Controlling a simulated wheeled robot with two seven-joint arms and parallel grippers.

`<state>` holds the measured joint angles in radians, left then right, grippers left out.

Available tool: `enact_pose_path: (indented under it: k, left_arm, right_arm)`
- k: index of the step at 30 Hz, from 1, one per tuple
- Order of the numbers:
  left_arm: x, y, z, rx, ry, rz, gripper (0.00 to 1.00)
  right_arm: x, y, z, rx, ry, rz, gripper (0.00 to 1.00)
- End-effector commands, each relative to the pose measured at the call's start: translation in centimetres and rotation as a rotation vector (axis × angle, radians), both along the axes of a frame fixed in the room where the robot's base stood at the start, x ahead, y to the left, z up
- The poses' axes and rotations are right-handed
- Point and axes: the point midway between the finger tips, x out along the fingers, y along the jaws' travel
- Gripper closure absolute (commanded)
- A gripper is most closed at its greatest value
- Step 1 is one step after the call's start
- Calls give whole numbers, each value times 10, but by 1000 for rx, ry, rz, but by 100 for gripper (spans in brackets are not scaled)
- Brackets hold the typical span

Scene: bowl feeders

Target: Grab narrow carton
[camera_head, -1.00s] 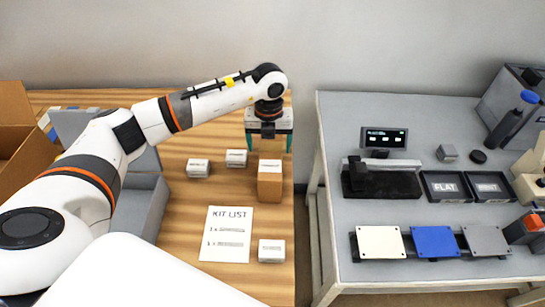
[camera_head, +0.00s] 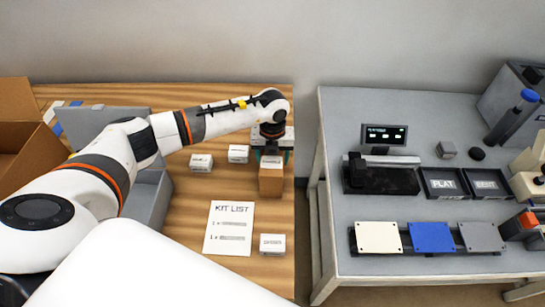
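A tall narrow brown carton (camera_head: 271,182) with a pale top label stands on the wooden table near its right edge in the head view. My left gripper (camera_head: 272,156) points down directly over the carton's top. Its teal fingers are spread apart, one toward each side of the carton's upper end. They look open; whether they touch the carton is too small to tell. My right gripper is out of view.
Small white boxes stand on the table: one (camera_head: 201,162), another (camera_head: 238,153) and one in front (camera_head: 272,244). A kit list sheet (camera_head: 229,228) lies flat. A grey bin (camera_head: 155,200) and an open cardboard box (camera_head: 28,150) are at left. A grey workbench (camera_head: 350,125) stands right, across a gap.

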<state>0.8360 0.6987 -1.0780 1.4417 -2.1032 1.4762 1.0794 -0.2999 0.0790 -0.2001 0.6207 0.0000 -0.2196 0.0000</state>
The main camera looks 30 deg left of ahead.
Motion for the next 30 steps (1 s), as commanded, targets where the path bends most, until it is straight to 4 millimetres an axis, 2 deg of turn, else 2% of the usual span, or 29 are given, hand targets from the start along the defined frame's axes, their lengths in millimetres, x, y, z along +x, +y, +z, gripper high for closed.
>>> enact_pose_path:
  k: [1,8,17,20,30]
  left_arm:
    - [0,0,0,0,0,0,44]
    - [0,0,1,0,0,0,82]
    - [1,0,6,0,-4,1,83]
    - [2,0,19,-2,-7,-1,83]
    - [2,0,82,-1,-7,0,83]
  right_arm:
    - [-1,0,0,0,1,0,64]
    - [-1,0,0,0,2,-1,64]
    - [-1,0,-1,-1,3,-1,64]
    - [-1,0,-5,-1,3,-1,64]
    - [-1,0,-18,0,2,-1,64]
